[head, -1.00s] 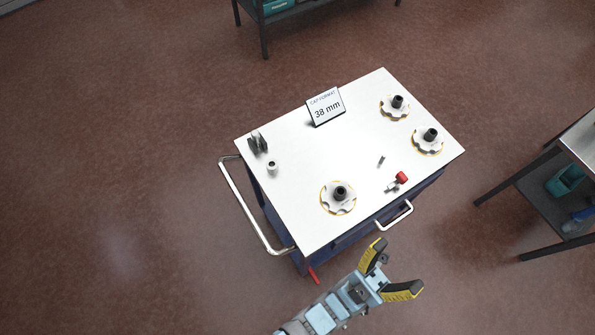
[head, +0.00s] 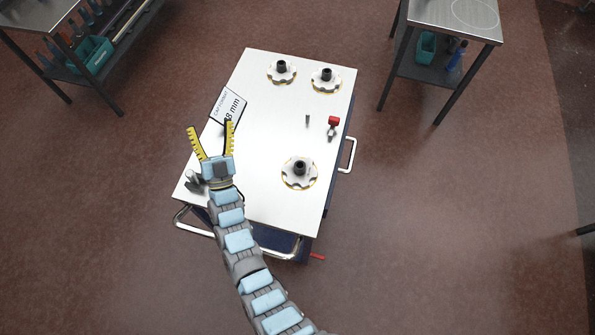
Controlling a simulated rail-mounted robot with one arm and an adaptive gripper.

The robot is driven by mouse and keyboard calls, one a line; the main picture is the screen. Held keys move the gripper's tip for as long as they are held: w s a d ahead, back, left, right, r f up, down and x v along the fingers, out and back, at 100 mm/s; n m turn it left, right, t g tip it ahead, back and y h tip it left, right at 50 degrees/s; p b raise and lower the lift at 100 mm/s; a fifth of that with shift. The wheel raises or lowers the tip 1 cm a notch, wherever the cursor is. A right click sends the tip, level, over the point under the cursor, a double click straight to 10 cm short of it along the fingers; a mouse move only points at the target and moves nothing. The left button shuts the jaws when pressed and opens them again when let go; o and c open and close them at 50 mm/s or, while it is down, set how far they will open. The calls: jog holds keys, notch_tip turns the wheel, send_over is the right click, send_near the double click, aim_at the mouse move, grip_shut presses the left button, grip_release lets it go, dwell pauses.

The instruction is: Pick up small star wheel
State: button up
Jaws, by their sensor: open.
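Three pale star wheels with dark hubs and yellowish rims lie on the white cart top (head: 262,130). One star wheel (head: 273,76) is at the far edge, a second star wheel (head: 317,85) is right of it, and a third star wheel (head: 288,178) is nearer. The far-edge one looks slightly smallest, but I cannot tell the true sizes surely. My gripper (head: 211,125) is open and empty, its yellow-and-black fingers spread over the cart's left edge, apart from all three wheels. Its right finger overlaps the sign in the picture.
The 38 mm sign (head: 222,106) stands at the left edge. A red-knobbed part (head: 333,121) and a small dark pin (head: 307,120) lie between the wheels. Grey pieces (head: 192,178) at the left are partly hidden by my arm. The cart top's middle is clear.

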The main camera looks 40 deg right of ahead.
jog(key=w+d+f+n+g+y+b, duration=0.1)
jog(key=w+d+g+y, duration=0.15)
jog(key=w, duration=0.55)
jog(key=w+d+n+g+y+b, duration=0.15)
jog(key=w+y, duration=0.25)
jog(key=w, duration=0.5)
jog(key=w+d+f+n+g+y+b, duration=0.1)
jog(key=w+d+n+y, duration=0.15)
jog(key=w, duration=0.55)
jog(key=n+g+y+b, duration=0.4)
jog(key=n+g+b, duration=0.25)
jog(key=g, duration=1.05)
send_over(300, 166)
jog(key=a, duration=0.1)
notch_tip(300, 166, down, 16)
jog(key=shift+s+f+p, duration=0.15)
jog(key=shift+f, duration=2.35)
jog(key=shift+s+f+p, duration=0.15)
jog(key=shift+f+p, duration=0.05)
jog(key=shift+f, duration=2.3)
jog(key=shift+s+f+p, duration=0.15)
jog(key=shift+f, duration=3.4)
